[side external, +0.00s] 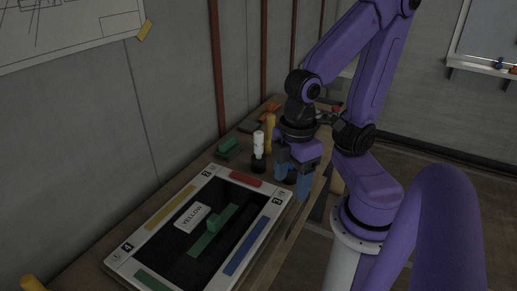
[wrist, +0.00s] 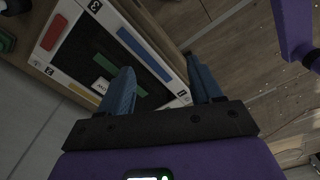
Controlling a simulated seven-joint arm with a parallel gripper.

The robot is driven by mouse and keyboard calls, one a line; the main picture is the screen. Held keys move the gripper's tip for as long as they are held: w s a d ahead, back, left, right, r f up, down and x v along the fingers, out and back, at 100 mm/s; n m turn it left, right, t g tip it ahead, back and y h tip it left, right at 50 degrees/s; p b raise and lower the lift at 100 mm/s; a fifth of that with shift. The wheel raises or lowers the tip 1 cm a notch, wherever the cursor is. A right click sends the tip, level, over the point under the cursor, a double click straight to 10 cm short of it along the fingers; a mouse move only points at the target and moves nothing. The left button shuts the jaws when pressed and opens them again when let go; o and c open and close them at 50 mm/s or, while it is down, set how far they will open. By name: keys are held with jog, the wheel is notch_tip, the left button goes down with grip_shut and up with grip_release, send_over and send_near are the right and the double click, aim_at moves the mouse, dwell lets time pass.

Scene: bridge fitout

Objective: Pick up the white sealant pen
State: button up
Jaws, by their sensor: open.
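The white sealant pen (side external: 258,143) appears to be the slim white object standing upright in a dark base on the bench, in the side external view. I cannot make it out in the wrist view. My gripper (side external: 292,183) has blue fingers pointing down, to the right of the pen and apart from it, near the bench's right edge. In the wrist view my gripper (wrist: 165,85) is open, with nothing visible between its fingers.
A yellow cylinder (side external: 270,133) stands close behind the pen. A green block (side external: 228,147) is to its left. Orange items (side external: 271,108) lie farther back.

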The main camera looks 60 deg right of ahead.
jog(key=w+d+m+t, duration=0.1)
jog(key=w+d+m, duration=0.1)
jog(key=w+m, duration=0.6)
notch_tip(320, 180, up, 2)
jog(key=r+m+h, duration=0.1)
jog(key=m+h, duration=0.4)
jog(key=m, duration=1.4)
send_over(259, 140)
jog(key=s+a, duration=0.1)
jog(key=a, duration=0.4)
jog(key=x, duration=1.1)
jog(key=shift+d+f, duration=0.1)
jog(key=shift+x, duration=3.35)
jog(key=shift+w, duration=0.15)
jog(key=c, duration=1.1)
